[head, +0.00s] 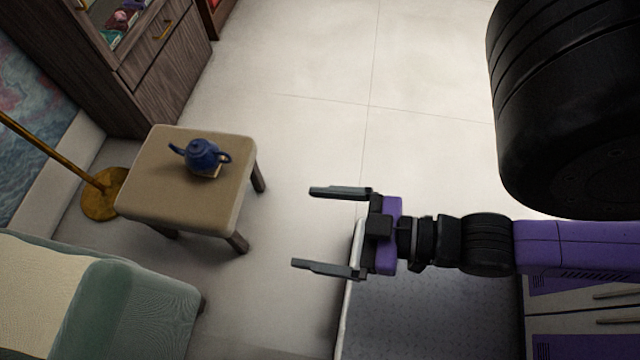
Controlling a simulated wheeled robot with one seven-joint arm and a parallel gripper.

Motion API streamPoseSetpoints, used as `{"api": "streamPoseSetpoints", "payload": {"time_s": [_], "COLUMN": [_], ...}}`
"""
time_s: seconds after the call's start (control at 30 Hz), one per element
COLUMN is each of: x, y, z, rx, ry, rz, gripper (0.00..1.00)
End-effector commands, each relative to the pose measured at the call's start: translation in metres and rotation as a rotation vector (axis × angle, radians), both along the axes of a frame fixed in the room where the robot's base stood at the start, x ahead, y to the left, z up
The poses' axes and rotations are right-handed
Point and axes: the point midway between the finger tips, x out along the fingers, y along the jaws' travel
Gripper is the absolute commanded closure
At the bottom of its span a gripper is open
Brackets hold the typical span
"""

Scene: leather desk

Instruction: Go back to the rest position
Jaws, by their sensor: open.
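My gripper (316,228) is in the middle of the head view, at the end of my purple and black arm, which reaches in from the right. Its two grey fingers point left and stand wide apart with nothing between them. It is clear of the small side table to its left. Part of my arm is a large black rounded link at the upper right.
A beige side table (180,203) at left bears a blue teapot (203,155) on a small tan piece. A green sofa (140,305) is at lower left, with a brass lamp base (104,194) and wooden cabinet (165,75) behind. Open floor (320,70) lies beyond.

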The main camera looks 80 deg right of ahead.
Motion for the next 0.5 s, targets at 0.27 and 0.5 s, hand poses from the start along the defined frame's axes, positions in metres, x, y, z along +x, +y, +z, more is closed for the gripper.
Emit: {"api": "streamPoseSetpoints", "payload": {"time_s": [0.27,0.5], "x": [-0.003,-0.003], "y": [0.003,0.003], "z": [0.008,0.016], "rx": [0.011,0.01], "ry": [-0.006,-0.005], "rz": [0.009,0.009], "gripper": [0.0,0.0]}}
